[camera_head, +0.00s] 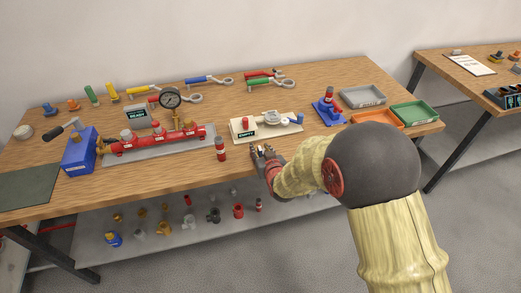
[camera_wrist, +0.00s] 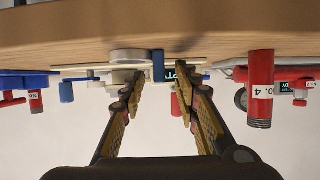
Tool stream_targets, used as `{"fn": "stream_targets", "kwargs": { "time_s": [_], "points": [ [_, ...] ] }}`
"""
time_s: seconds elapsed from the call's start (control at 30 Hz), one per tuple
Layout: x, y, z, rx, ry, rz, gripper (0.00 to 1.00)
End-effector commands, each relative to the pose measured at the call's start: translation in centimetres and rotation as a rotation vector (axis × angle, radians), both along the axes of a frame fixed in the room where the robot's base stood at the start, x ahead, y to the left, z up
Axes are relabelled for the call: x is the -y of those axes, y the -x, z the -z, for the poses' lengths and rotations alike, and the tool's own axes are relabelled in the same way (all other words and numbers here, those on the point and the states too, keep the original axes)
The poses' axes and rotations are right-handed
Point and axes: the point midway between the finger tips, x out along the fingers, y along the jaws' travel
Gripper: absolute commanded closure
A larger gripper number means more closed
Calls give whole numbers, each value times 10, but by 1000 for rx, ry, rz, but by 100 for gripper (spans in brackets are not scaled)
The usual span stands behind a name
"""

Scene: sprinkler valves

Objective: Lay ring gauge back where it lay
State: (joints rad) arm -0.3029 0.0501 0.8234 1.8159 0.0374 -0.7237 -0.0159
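My gripper (camera_head: 262,150) is over the front edge of the bench, in front of the cream plate (camera_head: 288,130). In the wrist view, its fingers (camera_wrist: 160,75) are apart with no object clearly held between them. A round grey piece (camera_wrist: 128,55) shows beside the left finger, with a small blue block (camera_wrist: 158,65) between the fingers, farther off. I cannot tell for certain which round piece is the ring gauge. The fingers hide part of the plate in the wrist view.
A red cylinder (camera_head: 220,148) stands left of my gripper; it also shows in the wrist view (camera_wrist: 260,90). The red manifold (camera_head: 160,141) with its gauge is farther left. Orange (camera_head: 378,117) and green (camera_head: 414,113) trays are at right. A lower shelf (camera_head: 180,235) holds small fittings.

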Motion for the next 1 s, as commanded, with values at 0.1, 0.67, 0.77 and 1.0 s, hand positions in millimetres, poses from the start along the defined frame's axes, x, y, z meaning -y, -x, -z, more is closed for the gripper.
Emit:
{"fn": "stream_targets", "kwargs": {
  "time_s": [0.1,0.67,0.77,1.0],
  "points": [
    [0,0,0,-1,0,0,69],
    [18,65,-29,1,0,0,69],
    [22,79,-35,1,0,0,69],
    [29,101,-44,1,0,0,69]
  ]
}}
